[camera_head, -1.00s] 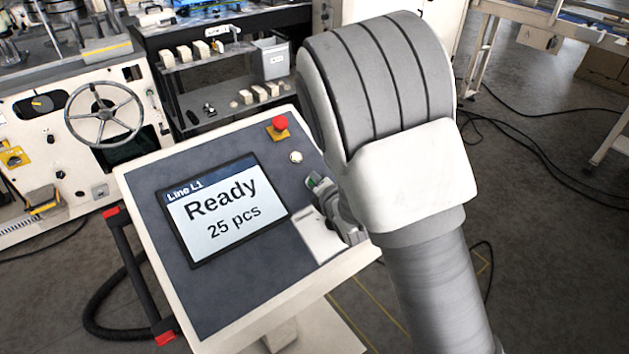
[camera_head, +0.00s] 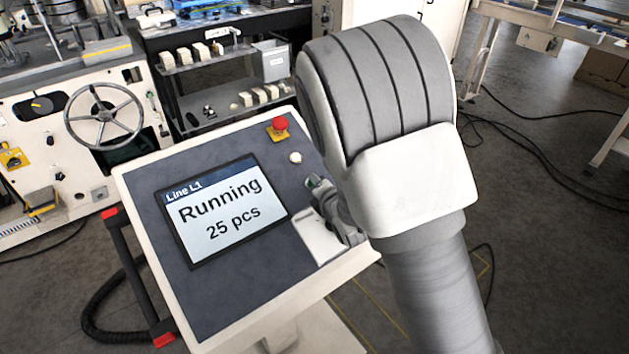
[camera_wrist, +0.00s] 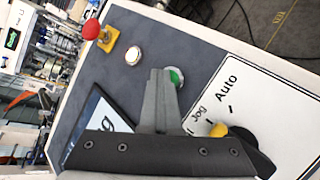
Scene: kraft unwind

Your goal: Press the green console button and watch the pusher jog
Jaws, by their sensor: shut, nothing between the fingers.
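The console (camera_head: 160,290) has a screen (camera_head: 225,212) that reads "Line L1", "Running" and "25 pcs". The green button (camera_wrist: 176,76) shows in the wrist view, right at the fingertips and partly covered by them. My gripper (camera_wrist: 160,75) is shut and empty, its tips at or over the green button; I cannot tell whether they touch it. In the head view my gripper (camera_head: 320,183) is mostly behind my arm. I cannot make out the pusher in either view.
A red stop button (camera_head: 280,124) on a yellow base and a white button (camera_head: 296,157) sit above the green one. A selector knob (camera_wrist: 222,131) marked "Jog" and "Auto" is beside my gripper. A machine with a handwheel (camera_head: 103,117) stands at the left.

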